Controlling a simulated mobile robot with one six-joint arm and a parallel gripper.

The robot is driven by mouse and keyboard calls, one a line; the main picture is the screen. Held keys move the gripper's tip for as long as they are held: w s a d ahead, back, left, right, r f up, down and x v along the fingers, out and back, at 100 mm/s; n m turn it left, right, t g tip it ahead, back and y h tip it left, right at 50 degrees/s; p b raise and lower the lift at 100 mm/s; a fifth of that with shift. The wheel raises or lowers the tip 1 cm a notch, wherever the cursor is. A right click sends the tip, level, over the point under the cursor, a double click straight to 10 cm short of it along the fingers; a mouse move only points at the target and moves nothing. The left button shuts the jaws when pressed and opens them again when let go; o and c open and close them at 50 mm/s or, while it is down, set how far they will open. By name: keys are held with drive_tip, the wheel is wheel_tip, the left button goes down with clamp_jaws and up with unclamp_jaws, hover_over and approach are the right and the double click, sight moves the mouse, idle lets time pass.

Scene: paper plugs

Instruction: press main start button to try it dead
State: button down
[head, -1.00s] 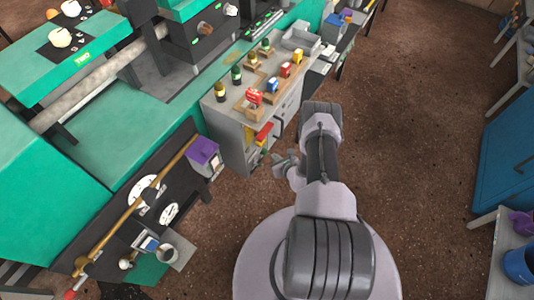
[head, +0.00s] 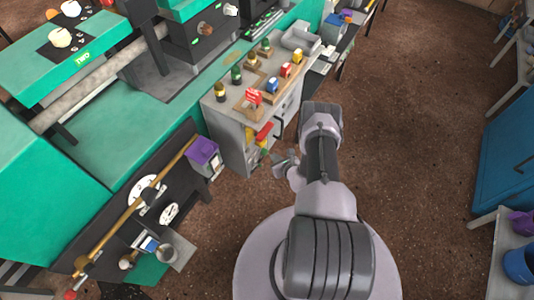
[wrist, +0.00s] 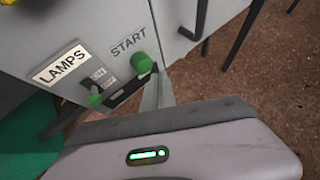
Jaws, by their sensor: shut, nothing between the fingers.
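A green round button (wrist: 141,62) sits under a START label (wrist: 129,42) on a grey panel in the wrist view. My gripper (wrist: 156,72) is shut and empty, its thin grey fingers pointing at the panel close beside the button's lower right. I cannot tell whether the tip touches the button. In the head view my gripper (head: 282,164) is low in front of the grey cabinet (head: 232,142); the button is not made out there.
A LAMPS label (wrist: 61,64) and a green-tipped ON switch (wrist: 96,98) are left of the button. Coloured plugs stand on the cabinet top. A green machine (head: 100,125) is at left, a purple box (head: 203,150) on its front. Brown floor (head: 400,130) is clear to the right.

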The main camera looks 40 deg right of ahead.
drive_tip(key=shift+w, duration=0.1)
idle(0.4)
drive_tip(key=shift+w+a, duration=0.2)
drive_tip(key=shift+w, duration=0.1)
drive_tip(key=shift+w+a, duration=0.15)
drive_tip(key=shift+w, duration=0.3)
idle(0.7)
drive_tip(key=shift+s+d, duration=0.3)
drive_tip(key=shift+s, duration=0.55)
drive_tip(key=shift+s, duration=0.1)
drive_tip(key=s, duration=0.1)
drive_tip(key=s+d, duration=0.1)
drive_tip(key=s, duration=0.1)
drive_tip(key=s+d, duration=0.1)
drive_tip(key=shift+s, duration=0.25)
idle(0.6)
